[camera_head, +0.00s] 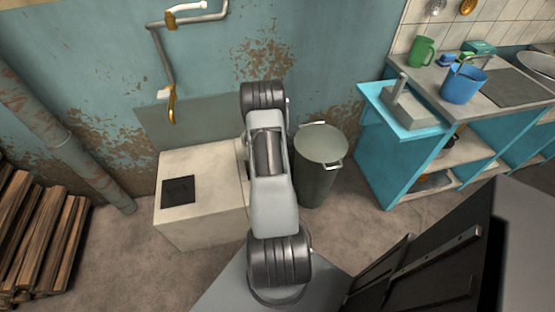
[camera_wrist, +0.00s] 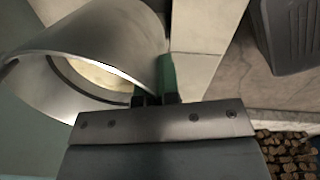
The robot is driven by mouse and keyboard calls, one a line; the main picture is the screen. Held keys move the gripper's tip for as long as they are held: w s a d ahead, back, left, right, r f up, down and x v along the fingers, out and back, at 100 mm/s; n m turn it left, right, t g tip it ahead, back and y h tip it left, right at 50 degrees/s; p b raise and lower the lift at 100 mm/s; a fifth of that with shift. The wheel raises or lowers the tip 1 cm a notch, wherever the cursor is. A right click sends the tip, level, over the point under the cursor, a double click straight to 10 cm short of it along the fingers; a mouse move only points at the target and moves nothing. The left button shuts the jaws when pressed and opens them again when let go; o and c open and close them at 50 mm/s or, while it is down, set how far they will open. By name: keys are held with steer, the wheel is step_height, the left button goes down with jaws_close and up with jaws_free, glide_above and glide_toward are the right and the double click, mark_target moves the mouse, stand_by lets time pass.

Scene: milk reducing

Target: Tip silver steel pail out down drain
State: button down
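The silver steel pail (camera_wrist: 100,35) fills the upper left of the wrist view, its mouth toward the lower left. Pale cream shows inside the mouth (camera_wrist: 105,75); I cannot tell if it is liquid. My gripper (camera_wrist: 155,98) has its two dark fingers close together at the pail's edge and appears shut on it. In the head view my arm hides the gripper and nearly all of the pail. A black square (camera_head: 178,190), which looks like the drain, is set in the top of a pale block (camera_head: 205,225) left of my arm.
A tall grey-green bin (camera_head: 318,175) with side handles stands right of my arm. A blue counter (camera_head: 390,150) with a blue bucket (camera_head: 463,84) and green mug (camera_head: 422,50) is at right. Wall pipes with a brass tap (camera_head: 172,105) hang above the block. Firewood (camera_head: 40,240) lies far left.

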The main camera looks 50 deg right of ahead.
steer(key=s+d+f+n+g+h+b, duration=0.1)
steer(key=s+d+f+n+h+b, duration=0.1)
steer(key=s+d+f+b, duration=0.2)
step_height(320, 180, down, 2)
steer(key=shift+s+d+f+g+b, duration=0.15)
steer(key=shift+d+g+b, duration=0.25)
steer(key=shift+d+b, duration=0.6)
steer(key=shift+r+g+h+b, duration=0.35)
steer(key=shift+h+b, duration=0.15)
steer(key=shift+b, duration=0.65)
steer(key=shift+r+b, duration=0.15)
steer(key=shift+b, duration=0.45)
steer(key=g+h+b, duration=0.1)
steer(key=b, duration=0.2)
steer(key=r+g+h+b, duration=0.1)
steer(key=b, duration=0.2)
steer(key=shift+a, duration=0.2)
steer(key=h+b, duration=0.1)
steer(key=b, duration=0.1)
steer(key=g+b, duration=0.1)
steer(key=b, duration=0.1)
steer(key=shift+w+a+r+h, duration=0.25)
steer(key=shift+w+h, duration=0.05)
steer(key=shift+h, duration=0.1)
